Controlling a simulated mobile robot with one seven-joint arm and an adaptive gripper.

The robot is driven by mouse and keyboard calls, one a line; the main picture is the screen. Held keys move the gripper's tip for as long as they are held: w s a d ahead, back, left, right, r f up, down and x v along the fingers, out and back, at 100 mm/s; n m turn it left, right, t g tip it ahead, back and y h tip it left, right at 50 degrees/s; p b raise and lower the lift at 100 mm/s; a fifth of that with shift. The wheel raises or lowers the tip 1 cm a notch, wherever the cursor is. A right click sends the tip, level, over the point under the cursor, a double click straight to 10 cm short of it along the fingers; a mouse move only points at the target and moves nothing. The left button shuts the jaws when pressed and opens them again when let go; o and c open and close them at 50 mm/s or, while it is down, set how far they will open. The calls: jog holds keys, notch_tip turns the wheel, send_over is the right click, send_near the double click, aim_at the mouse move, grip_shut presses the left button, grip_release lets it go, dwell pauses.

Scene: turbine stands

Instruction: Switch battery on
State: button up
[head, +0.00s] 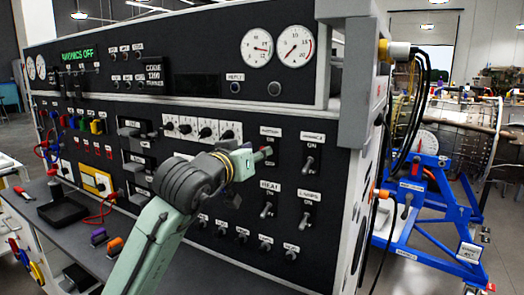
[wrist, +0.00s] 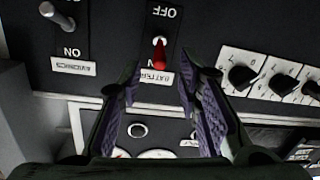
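The battery switch (wrist: 160,56) has a red-tipped lever, and its label shows upside down in the wrist view. The lever tilts toward the ON side, beside the BATTERY label (wrist: 157,79), and partly covers the ON mark; OFF is on the opposite side. In the head view the red tip (head: 267,151) shows just beyond my gripper (head: 246,160), below the label. In the wrist view my gripper (wrist: 160,72) is open, with purple-padded fingers apart. The lever is just ahead of the gap between the fingertips; I cannot tell whether they touch it.
The avionics switch (head: 310,162) is right of the battery switch, with heat (head: 267,208) and lamps (head: 307,218) switches below. A row of rotary knobs (head: 204,130) is to the left. A green display (head: 77,55) reads AVIONICS OFF. A blue stand (head: 425,205) is at right.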

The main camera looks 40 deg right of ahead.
jog(key=v, duration=0.7)
jog(key=shift+s+a, duration=0.15)
